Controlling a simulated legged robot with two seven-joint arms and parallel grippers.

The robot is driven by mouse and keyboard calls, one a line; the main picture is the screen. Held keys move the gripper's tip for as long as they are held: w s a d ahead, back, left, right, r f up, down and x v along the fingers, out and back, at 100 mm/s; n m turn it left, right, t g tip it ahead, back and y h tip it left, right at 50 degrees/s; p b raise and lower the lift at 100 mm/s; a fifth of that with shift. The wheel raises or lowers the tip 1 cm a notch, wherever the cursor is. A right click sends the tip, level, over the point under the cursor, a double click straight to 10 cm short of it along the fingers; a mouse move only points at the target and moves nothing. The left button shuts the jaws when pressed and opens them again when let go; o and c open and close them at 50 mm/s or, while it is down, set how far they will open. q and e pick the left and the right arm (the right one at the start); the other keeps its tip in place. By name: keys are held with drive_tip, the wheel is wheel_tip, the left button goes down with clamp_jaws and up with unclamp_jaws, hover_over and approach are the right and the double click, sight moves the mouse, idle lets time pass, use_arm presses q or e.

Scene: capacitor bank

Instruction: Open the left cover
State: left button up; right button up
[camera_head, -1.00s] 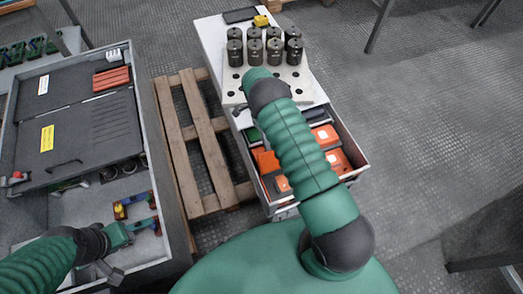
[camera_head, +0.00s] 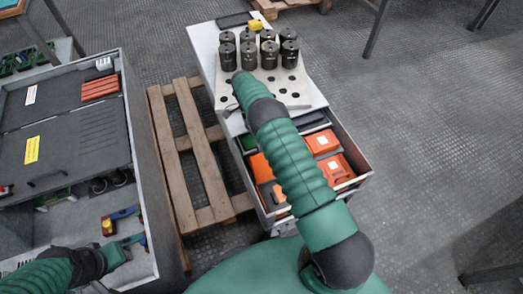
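An open-topped grey cabinet at the left holds dark flat covers, lying flat. The nearer cover (camera_head: 75,140) has a yellow label and a black handle (camera_head: 48,182) near its front edge. The farther cover (camera_head: 40,103) has a white label. I cannot tell which is the left cover. My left gripper (camera_head: 118,255) is over the cabinet's near bay, in front of the nearer cover and apart from its handle; its fingers are unclear. My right gripper (camera_head: 241,82) is at the cart's top plate, beside the black cylinders; its fingers do not show clearly.
Several black cylinders (camera_head: 250,55) stand on a plate with holes on the white cart. Its open drawer (camera_head: 350,180) holds orange boxes (camera_head: 322,142). A wooden pallet (camera_head: 190,150) lies between cabinet and cart. Small coloured parts (camera_head: 115,220) are in the cabinet's near bay.

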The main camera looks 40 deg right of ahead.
drive_tip(key=shift+o, duration=0.7)
drive_tip(key=shift+w+a, duration=0.1)
drive_tip(key=shift+w, duration=0.1)
wheel_tip(320, 180, up, 4)
drive_tip(key=p, duration=0.2)
drive_tip(key=shift+f+p, duration=0.15)
drive_tip(key=shift+p, duration=0.15)
drive_tip(key=shift+s+a+r+p, duration=0.25)
drive_tip(key=shift+s+p, duration=0.15)
drive_tip(key=shift+s, duration=0.05)
drive_tip(key=s+a+p, duration=0.6)
drive_tip(key=s+a, duration=0.2)
drive_tip(key=s, duration=0.4)
drive_tip(key=shift+s+a+r, duration=0.15)
drive_tip(key=shift+s+r, duration=0.05)
drive_tip(key=shift+r, duration=0.1)
